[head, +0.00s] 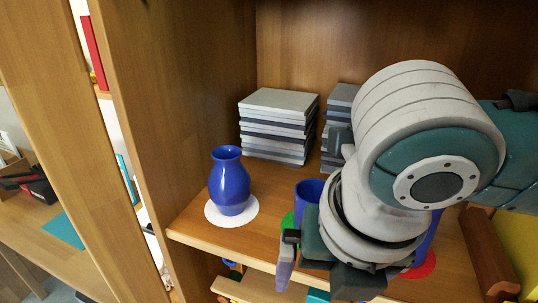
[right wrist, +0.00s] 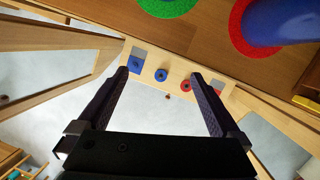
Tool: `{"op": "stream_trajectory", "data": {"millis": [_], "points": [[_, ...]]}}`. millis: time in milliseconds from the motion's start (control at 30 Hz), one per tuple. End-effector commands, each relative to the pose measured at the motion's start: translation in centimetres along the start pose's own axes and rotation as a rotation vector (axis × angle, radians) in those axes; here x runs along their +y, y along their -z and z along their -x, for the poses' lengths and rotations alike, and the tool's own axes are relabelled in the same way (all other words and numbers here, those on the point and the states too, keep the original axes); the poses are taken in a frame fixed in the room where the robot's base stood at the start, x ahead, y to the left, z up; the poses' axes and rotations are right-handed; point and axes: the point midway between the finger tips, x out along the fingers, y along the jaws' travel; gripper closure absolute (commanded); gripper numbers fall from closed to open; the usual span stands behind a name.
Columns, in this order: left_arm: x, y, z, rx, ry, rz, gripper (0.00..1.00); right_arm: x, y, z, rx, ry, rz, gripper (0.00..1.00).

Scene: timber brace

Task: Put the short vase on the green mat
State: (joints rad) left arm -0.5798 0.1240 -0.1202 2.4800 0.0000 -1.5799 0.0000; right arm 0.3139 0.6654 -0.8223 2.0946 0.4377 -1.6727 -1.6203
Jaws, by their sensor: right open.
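A blue vase (head: 230,182) with a narrow neck stands upright on a white round mat (head: 212,217) at the left of the shelf. A second blue vase (head: 309,189) stands by the green mat (head: 288,221), partly hidden by my right arm. A third blue vase (right wrist: 285,20) is on a red mat (right wrist: 238,38). Which vase is the short one is hard to tell. My right gripper (right wrist: 160,74) is open and empty, in front of the shelf edge.
Stacks of grey slabs (head: 278,103) stand at the back of the shelf (head: 182,218). A wooden upright (head: 150,120) bounds it on the left. A lower wooden board (right wrist: 140,58) carries small blue and red round pieces.

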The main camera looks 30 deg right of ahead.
Motion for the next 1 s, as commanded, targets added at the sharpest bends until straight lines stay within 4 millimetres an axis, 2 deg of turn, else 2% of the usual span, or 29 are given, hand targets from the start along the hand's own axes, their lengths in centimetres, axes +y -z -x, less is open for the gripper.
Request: {"op": "stream_trajectory", "data": {"millis": [33, 133, 267, 400, 533, 600, 700, 1000], "points": [[0.1, 0.0, 0.0, 0.0, -0.001, 0.002, 0.5, 0.7, 1.4, 0.1, 0.026, -0.035, -0.103, 0.0], [0.1, 0.0, 0.0, 0.001, -0.004, 0.005, 0.5, 2.0, 3.8, 0.7, 0.086, -0.109, -0.439, 0.0], [0.2, 0.1, 0.0, 0.001, -0.007, 0.009, 0.5, 2.3, 5.9, 1.7, 0.176, -0.157, -1.021, 0.0], [0.2, 0.1, 0.0, 0.001, -0.007, 0.009, 0.5, -0.1, 6.9, 2.1, 0.221, -0.129, -1.643, 0.0], [0.2, 0.0, 0.0, 0.001, -0.007, 0.009, 0.5, -3.2, 7.3, 2.2, 0.194, -0.084, -2.079, 0.0], [0.2, 0.0, 0.0, 0.001, -0.007, 0.009, 0.5, -4.6, 7.5, 2.2, 0.169, -0.065, -2.234, 0.0], [0.2, 0.0, 0.0, 0.0, -0.006, 0.007, 0.5, -5.8, 7.6, 2.3, 0.144, -0.053, -2.358, 0.0], [0.0, 0.0, 0.0, 0.0, 0.0, 0.0, 0.5, -6.2, 7.6, 2.3, 0.136, -0.05, -2.393, 0.0]]}}
